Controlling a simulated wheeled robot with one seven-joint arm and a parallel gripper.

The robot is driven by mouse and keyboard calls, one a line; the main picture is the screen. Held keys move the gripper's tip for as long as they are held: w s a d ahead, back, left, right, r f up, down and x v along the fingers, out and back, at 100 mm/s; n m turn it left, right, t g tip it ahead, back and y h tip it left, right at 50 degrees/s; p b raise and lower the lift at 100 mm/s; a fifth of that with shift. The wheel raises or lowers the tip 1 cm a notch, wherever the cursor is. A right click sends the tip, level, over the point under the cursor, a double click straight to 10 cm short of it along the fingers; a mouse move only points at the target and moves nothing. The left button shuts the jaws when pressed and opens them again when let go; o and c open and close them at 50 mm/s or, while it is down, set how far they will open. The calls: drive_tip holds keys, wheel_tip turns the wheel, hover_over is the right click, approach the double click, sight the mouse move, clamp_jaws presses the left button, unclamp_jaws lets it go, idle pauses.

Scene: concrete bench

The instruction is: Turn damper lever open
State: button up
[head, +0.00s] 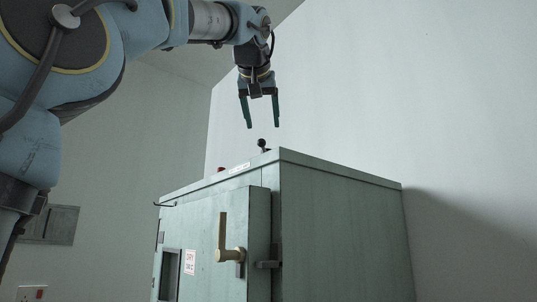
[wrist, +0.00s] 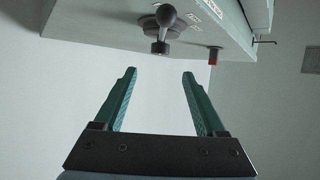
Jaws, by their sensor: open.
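A short dark lever with a ball knob (head: 262,143) stands on top of a pale green metal cabinet (head: 345,215). In the wrist view the lever's ball (wrist: 165,15) shows at the top of the picture, above a round dark base plate. I take this to be the damper lever; I cannot read its setting. My gripper (head: 263,124) points down above the lever, apart from it. In the wrist view my gripper (wrist: 159,75) has its two green fingers spread with nothing between them.
A red-tipped knob (wrist: 214,56) and small labels sit on the cabinet top near the lever. The cabinet door has a tan handle (head: 222,238) and a white label (head: 190,262). A thin hook (head: 165,204) sticks out at the left edge. A wall stands behind.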

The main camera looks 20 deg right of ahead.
drive_tip(key=p+x, duration=0.2)
drive_tip(key=x, duration=0.8)
drive_tip(key=shift+w+d+f+p, duration=0.1)
drive_tip(key=shift+w+d+p, duration=0.15)
drive_tip(key=shift+p, duration=0.1)
drive_tip(key=shift+a, duration=0.1)
clamp_jaws()
idle(0.9)
